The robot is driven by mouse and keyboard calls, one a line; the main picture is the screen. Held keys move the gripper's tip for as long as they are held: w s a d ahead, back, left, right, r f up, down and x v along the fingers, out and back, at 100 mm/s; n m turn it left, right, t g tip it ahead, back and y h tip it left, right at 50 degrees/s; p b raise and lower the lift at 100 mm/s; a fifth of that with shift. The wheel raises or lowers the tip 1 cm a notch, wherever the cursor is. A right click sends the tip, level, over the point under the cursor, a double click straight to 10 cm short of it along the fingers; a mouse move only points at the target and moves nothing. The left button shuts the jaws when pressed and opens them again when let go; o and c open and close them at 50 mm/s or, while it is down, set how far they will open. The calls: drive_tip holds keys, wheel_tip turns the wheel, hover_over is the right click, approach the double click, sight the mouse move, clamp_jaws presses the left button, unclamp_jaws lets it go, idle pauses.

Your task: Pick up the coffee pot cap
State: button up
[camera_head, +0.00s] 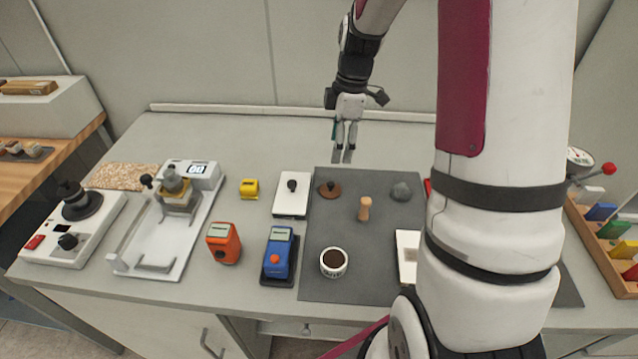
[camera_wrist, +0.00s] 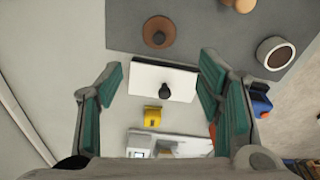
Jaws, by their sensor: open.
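A round brown lid with a dark knob (camera_head: 330,189), which looks like the coffee pot cap, lies on the grey mat's back left corner. In the wrist view this lid (camera_wrist: 158,32) shows whole, beyond the fingertips. My gripper (camera_head: 343,158) points down above the back of the table, behind the lid. In the wrist view my gripper (camera_wrist: 161,72) has its green-padded fingers wide apart and holds nothing. Its height above the table is hard to tell. No pot is clearly seen.
A white block with a black knob (camera_head: 292,197) stands left of the lid. A wooden peg (camera_head: 365,209), a grey lump (camera_head: 401,191) and a cup of dark contents (camera_head: 333,263) are on the mat (camera_head: 315,285). A yellow device (camera_head: 249,188) is further left. The table's back is clear.

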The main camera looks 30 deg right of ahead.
hover_over(332, 183)
wheel_tip(332, 183, down, 8)
drive_tip(key=shift+s, duration=0.15)
drive_tip(key=shift+f+p, duration=0.75)
drive_tip(key=shift+f, duration=1.8)
drive_tip(key=shift+w, duration=0.2)
drive_tip(key=shift+c, duration=0.6)
drive_tip(key=c, duration=0.5)
drive_tip(key=shift+c, duration=1.3)
